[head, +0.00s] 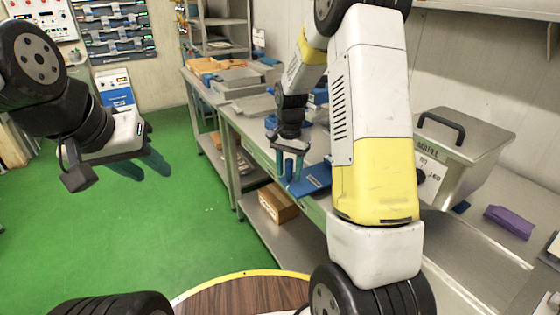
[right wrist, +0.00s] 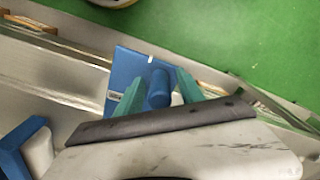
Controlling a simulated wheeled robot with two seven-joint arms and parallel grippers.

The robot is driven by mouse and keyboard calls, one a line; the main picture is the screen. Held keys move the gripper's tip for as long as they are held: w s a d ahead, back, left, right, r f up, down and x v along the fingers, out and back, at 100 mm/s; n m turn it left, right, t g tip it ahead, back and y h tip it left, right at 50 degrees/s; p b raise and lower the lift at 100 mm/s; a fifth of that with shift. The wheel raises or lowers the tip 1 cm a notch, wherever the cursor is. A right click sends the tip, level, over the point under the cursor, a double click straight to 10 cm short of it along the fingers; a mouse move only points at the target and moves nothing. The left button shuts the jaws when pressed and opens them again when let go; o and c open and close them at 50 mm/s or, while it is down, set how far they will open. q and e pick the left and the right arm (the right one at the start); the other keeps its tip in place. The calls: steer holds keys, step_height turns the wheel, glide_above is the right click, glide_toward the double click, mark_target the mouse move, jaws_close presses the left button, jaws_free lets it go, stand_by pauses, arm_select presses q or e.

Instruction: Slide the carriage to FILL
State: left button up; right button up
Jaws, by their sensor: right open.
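The blue carriage plate (head: 312,180) lies at the bench's front edge in the head view. In the right wrist view the blue plate (right wrist: 125,72) has a small pale label, too small to read, and a rounded blue knob (right wrist: 158,90). My right gripper (head: 289,176) is open over the plate. In the right wrist view its teal fingers (right wrist: 160,80) stand on either side of the knob; I cannot tell whether they touch it. My left gripper (head: 145,170) is open and empty over the green floor, far from the carriage. No FILL mark is legible.
A steel kettle box (head: 465,150) with a black handle stands on the bench to the right, near a purple item (head: 508,221). Trays (head: 240,80) sit at the bench's far end. A cardboard box (head: 278,203) is on the lower shelf. The green floor at left is clear.

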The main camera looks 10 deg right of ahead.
jaws_close()
steer(key=shift+r, duration=0.1)
stand_by(1.2)
